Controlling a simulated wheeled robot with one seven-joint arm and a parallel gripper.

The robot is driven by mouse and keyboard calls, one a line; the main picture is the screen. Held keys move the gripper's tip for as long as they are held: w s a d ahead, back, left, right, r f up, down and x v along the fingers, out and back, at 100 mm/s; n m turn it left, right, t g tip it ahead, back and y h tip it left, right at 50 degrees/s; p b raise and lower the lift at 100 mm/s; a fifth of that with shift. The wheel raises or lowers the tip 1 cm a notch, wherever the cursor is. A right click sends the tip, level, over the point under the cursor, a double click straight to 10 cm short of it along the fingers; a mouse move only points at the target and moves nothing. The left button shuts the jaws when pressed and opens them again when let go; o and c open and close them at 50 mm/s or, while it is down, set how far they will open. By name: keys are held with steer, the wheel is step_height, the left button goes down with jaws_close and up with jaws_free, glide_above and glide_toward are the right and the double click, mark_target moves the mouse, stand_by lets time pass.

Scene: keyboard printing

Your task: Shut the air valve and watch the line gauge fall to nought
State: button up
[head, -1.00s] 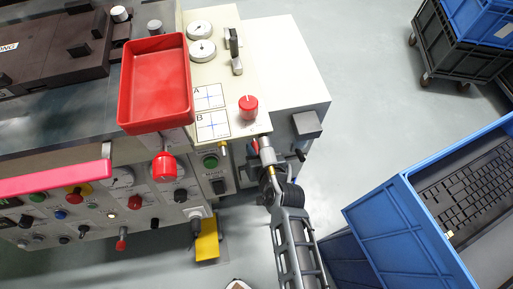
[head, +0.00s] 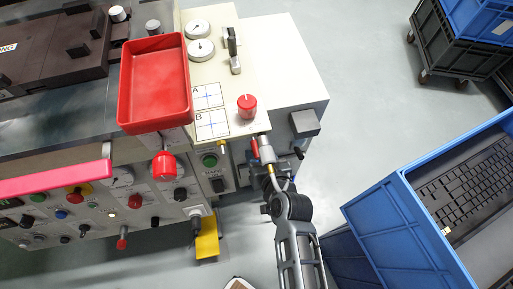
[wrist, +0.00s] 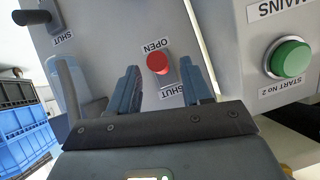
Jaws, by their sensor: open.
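In the wrist view a red-tipped lever (wrist: 158,62) stands on the front panel, its red end by the word OPEN and the word SHUT at the other end of its plate. My gripper (wrist: 163,84) is open, its two blue-grey fingers on either side of the lever's plate, with nothing held. I cannot tell if they touch it. In the head view my arm reaches the machine's front right corner, and the fingertips are not clear there. Two round gauges, one (head: 196,28) behind the other (head: 201,49), sit on the cream top; their readings are too small to tell.
A black-handled lever (wrist: 32,17), also marked SHUT, is left of the red one in the wrist view. A green START button (wrist: 290,57) is at right. A red tray (head: 155,85) and red knob (head: 247,106) stand above. A blue crate (head: 400,225) is right of my arm.

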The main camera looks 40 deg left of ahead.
steer(key=shift+v, duration=1.9)
steer(key=shift+c, duration=0.5)
